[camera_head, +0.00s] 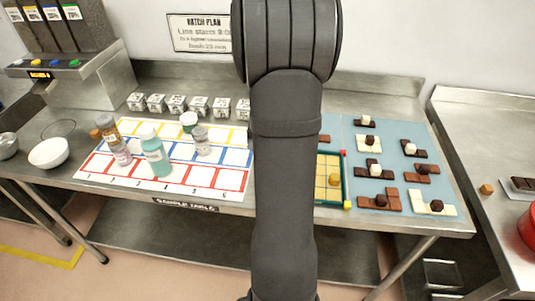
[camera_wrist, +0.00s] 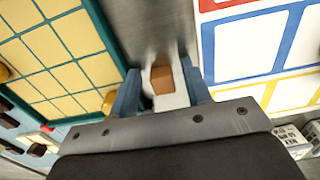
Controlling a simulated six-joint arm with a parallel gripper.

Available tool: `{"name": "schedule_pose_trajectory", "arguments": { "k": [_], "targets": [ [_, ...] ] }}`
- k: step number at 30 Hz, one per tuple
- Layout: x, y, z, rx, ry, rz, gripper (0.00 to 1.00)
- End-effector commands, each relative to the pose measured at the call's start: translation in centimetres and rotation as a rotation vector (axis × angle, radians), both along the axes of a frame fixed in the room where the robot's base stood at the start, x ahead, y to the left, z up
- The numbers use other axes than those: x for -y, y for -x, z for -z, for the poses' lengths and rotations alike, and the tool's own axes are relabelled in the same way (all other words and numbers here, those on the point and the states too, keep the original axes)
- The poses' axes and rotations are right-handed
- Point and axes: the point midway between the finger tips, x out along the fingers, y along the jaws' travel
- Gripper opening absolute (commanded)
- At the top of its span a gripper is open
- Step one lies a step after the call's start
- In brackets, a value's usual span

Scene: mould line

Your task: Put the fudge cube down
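In the wrist view a caramel-brown cube (camera_wrist: 162,80), seemingly fudge, shows between the two blue fingers of my gripper (camera_wrist: 162,92). A pale surface shows around its sides and near face. The blue fingers stand apart, and I cannot tell whether the cube is gripped or lies free between them. Bare metal table shows beyond it. In the head view my arm hides the gripper and this cube.
The yellow gridded board (camera_wrist: 60,50) with a green border lies left of my gripper in the wrist view. The white sheet (camera_wrist: 270,42) with coloured squares lies right. In the head view, chocolate pieces stand on a blue mat (camera_head: 340,129); bottles and a white bowl (camera_head: 49,153) are at left.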

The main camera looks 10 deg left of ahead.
Motion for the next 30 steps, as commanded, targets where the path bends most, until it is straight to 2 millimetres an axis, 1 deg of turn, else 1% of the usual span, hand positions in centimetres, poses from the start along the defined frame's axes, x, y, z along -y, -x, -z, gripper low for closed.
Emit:
{"name": "schedule_pose_trajectory", "arguments": {
  "k": [5,8,18,21,24,26,30],
  "targets": [
    [0.0,0.0,-0.4,0.001,0.000,0.000,0.44],
    [0.0,-0.1,-1.7,0.004,-0.001,0.000,0.44],
    [0.0,-0.1,-8.9,0.005,-0.001,0.000,0.44],
    [0.0,-0.1,-10.5,0.004,-0.001,0.000,0.44],
    [0.0,-0.1,-11.6,0.002,0.000,0.000,0.44],
    [0.0,0.0,-12.0,0.000,0.000,0.000,0.35],
    [0.0,0.0,-12.4,0.000,0.000,0.000,0.35]
  ]
}}
